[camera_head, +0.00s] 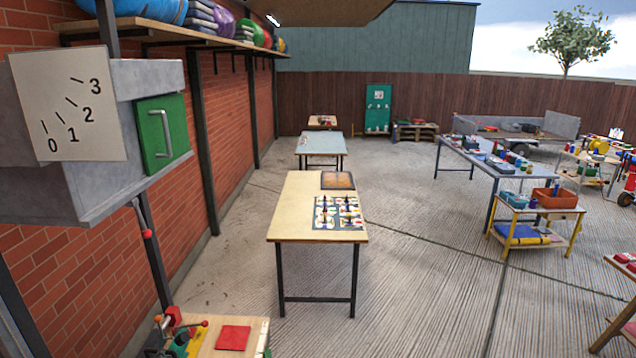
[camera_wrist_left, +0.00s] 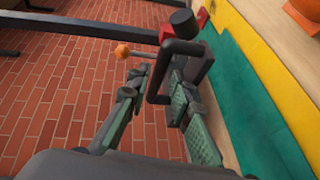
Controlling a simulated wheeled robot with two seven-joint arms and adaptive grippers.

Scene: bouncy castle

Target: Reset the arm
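My left gripper (camera_wrist_left: 158,78) is open in the left wrist view, with green-padded fingers apart. A black loop-shaped bar (camera_wrist_left: 153,85) stands at its fingertips and partly overlaps the right finger; I cannot tell whether they touch. Beyond it is a red part with a black cylinder (camera_wrist_left: 184,22) and a thin rod ending in an orange ball (camera_wrist_left: 122,52). In the head view, a small red-and-dark device (camera_head: 173,318) sits at the bottom left on a wooden top. A rod with a red knob (camera_head: 147,233) hangs below the grey wall box (camera_head: 150,78). My right gripper is out of view.
The wall box carries a 0-to-3 dial plate (camera_head: 68,105) and a green door (camera_head: 163,133) with a handle. A red pad (camera_head: 233,338) lies by the device. A wooden table (camera_head: 290,205) stands ahead, and open concrete floor lies to its right.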

